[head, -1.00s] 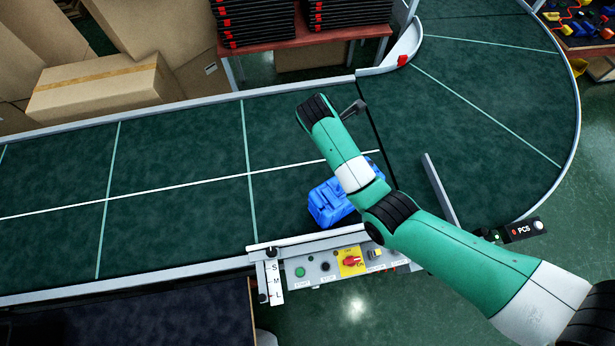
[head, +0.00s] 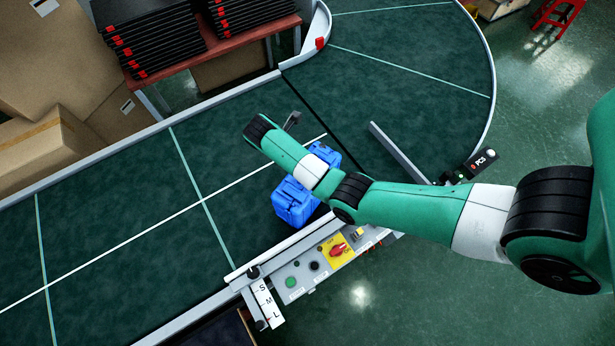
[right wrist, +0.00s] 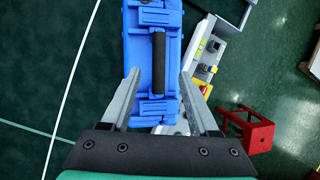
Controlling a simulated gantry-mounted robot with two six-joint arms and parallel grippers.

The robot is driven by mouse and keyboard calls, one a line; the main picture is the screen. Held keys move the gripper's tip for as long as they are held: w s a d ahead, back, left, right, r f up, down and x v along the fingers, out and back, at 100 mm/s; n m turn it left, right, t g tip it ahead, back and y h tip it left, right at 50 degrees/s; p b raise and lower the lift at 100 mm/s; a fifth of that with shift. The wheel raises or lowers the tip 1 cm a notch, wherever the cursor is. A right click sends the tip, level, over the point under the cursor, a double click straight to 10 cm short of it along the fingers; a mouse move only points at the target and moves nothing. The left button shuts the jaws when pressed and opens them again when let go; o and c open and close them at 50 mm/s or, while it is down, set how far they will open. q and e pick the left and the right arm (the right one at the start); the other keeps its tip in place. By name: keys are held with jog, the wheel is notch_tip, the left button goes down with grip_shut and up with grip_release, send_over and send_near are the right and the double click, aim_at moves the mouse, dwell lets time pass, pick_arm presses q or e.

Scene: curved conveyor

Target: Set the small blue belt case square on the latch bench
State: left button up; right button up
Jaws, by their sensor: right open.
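The small blue case (head: 292,204) lies on the dark green conveyor belt (head: 110,225), close to its near edge. My right arm passes over it in the head view and hides part of it. In the right wrist view, the case (right wrist: 150,50) shows a dark handle lengthwise along its top. My right gripper (right wrist: 160,85) is open, with one finger to each side of the case's near part. I cannot tell how far the fingers are above or beside it. In the head view only a small grey finger part of this gripper (head: 292,120) shows. My left gripper is out of view.
A control panel (head: 315,262) with buttons and a red knob borders the belt's near side. A thin grey bar (head: 398,152) stands right of the case. A red table (head: 225,62) with black stacks and cardboard boxes (head: 45,148) are behind the belt. A red stool (right wrist: 248,127) is on the floor.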

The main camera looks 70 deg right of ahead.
jog(key=x, duration=0.5)
jog(key=shift+f, duration=0.1)
jog(key=shift+w, duration=0.1)
jog(key=shift+c, duration=0.2)
grip_shut()
dwell(1.0)
